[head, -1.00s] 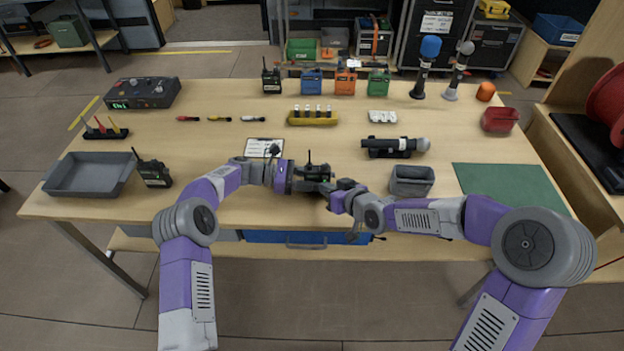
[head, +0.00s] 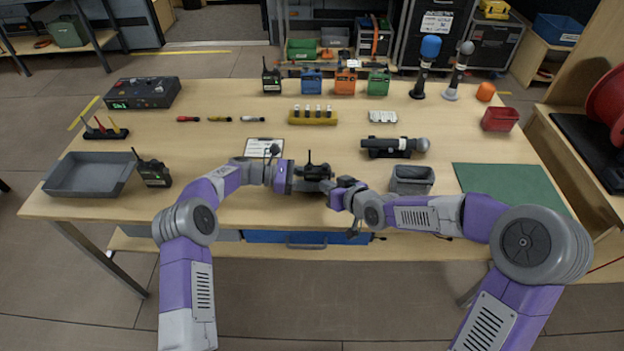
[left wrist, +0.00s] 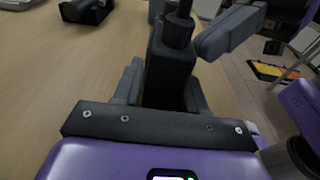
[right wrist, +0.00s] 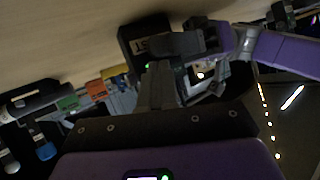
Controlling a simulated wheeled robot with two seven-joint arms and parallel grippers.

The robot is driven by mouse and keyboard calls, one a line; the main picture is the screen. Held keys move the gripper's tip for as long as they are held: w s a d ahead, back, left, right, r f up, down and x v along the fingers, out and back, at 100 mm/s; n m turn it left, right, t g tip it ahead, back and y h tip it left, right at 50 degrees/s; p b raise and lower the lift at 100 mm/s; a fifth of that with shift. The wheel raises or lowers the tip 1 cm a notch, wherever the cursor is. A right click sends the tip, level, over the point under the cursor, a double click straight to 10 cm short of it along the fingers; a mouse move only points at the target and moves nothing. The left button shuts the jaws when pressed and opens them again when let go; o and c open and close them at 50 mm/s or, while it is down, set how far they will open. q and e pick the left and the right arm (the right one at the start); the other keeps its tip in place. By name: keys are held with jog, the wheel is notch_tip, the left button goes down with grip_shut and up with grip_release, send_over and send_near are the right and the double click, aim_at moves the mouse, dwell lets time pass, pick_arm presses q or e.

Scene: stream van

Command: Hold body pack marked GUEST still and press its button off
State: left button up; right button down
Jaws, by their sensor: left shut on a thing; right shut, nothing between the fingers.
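The black body pack (head: 316,172) is held upright by my left gripper (head: 308,180) above the near middle of the table. In the left wrist view the dark pack (left wrist: 170,72) stands between the two fingers. In the right wrist view its face (right wrist: 148,36) carries partly hidden lettering ending in "ST", and a small green light shows. My right gripper (head: 334,190) is shut and empty, close to the pack's right side. In the right wrist view its fingertips (right wrist: 160,72) are just by the pack's face; I cannot tell whether they touch. The button is not clearly seen.
Another body pack (head: 154,174) stands at left beside a grey tray (head: 92,174). A grey bin (head: 411,181) stands just right of my right gripper. A green mat (head: 510,186) lies clear at right.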

jog(key=shift+w, duration=0.2)
dwell(0.5)
jog(key=shift+s, duration=0.6)
jog(key=shift+s, duration=0.1)
jog(key=shift+s, duration=2.95)
pick_arm(q)
jog(key=o, duration=1.2)
